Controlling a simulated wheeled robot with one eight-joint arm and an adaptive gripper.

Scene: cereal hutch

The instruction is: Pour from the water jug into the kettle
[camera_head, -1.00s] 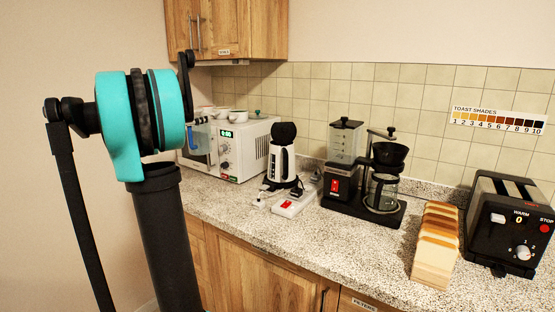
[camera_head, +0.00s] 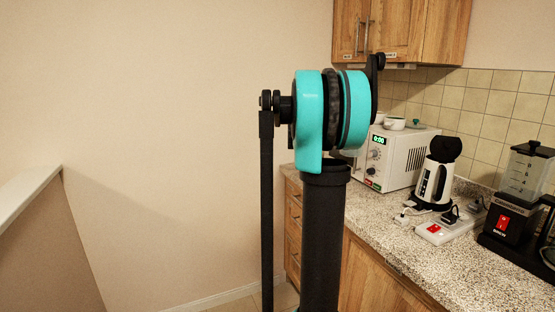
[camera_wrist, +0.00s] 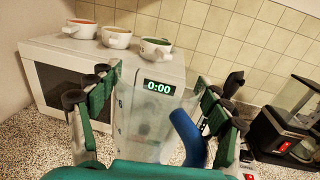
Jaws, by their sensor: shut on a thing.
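My gripper (camera_wrist: 154,100) is shut on the water jug (camera_wrist: 140,115), a clear, see-through vessel with measuring marks and a blue handle (camera_wrist: 189,137). Its fingers lie on both sides of the jug in the wrist view. Whether water is in the jug is hard to tell. The kettle (camera_head: 429,185), white with a black top, stands on the counter between the microwave and the blender in the head view. In the wrist view it is mostly hidden behind my right finger.
The microwave (camera_head: 402,157) carries several bowls, including one white bowl (camera_wrist: 117,38). A power strip (camera_head: 444,228) with a red switch lies in front of the kettle. The blender (camera_head: 515,195) stands to the right. A wall cabinet (camera_head: 445,30) hangs above. Floor at left is open.

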